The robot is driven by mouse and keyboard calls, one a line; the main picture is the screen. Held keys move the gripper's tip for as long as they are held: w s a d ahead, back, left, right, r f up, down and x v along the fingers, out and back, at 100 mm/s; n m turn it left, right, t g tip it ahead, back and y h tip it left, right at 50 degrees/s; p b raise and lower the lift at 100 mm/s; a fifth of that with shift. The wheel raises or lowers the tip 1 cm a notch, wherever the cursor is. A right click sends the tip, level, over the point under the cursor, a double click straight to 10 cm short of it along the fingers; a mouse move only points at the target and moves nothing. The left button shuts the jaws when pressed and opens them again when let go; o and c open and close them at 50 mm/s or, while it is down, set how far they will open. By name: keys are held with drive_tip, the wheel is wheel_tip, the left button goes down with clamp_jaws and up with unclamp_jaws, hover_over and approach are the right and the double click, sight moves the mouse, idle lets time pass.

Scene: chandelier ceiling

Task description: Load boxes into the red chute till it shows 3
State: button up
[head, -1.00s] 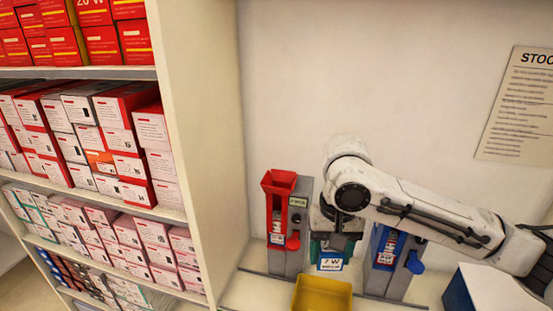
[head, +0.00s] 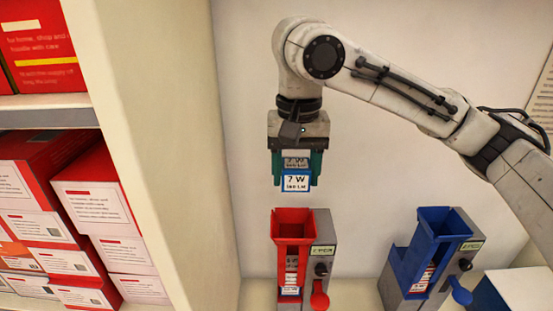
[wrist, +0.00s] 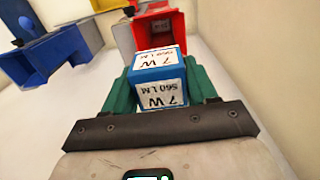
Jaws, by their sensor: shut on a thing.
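My gripper (head: 296,183) points down with its green fingers shut on a small blue and white box (head: 296,181) marked 7 W. The box is in the air above the open top of the red chute (head: 292,223), with a gap between them. In the wrist view the box (wrist: 158,76) sits between the fingers, and the red chute (wrist: 150,28) opens just beyond it. A small label or display (head: 322,251) is on the red chute's grey housing; its number is too small to read surely. A box shows low in the red chute's front slot.
A blue chute (head: 430,240) with a blue lever stands to the right. Shelves of red and white boxes (head: 95,210) and a cream side panel (head: 165,150) are at the left. A yellow bin (wrist: 108,5) shows at the wrist view's top edge.

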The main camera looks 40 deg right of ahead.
drive_tip(key=shift+w+f, duration=0.1)
drive_tip(key=shift+f, duration=0.9)
wheel_tip(320, 180, down, 5)
drive_tip(key=b, duration=0.4)
drive_tip(key=shift+s+a, duration=0.1)
drive_tip(key=shift+s, duration=0.1)
drive_tip(key=shift+f+b, duration=0.8)
drive_tip(key=shift+f, duration=1)
drive_tip(key=o, duration=1)
drive_tip(key=shift+o, duration=0.2)
drive_tip(key=shift+r, duration=0.15)
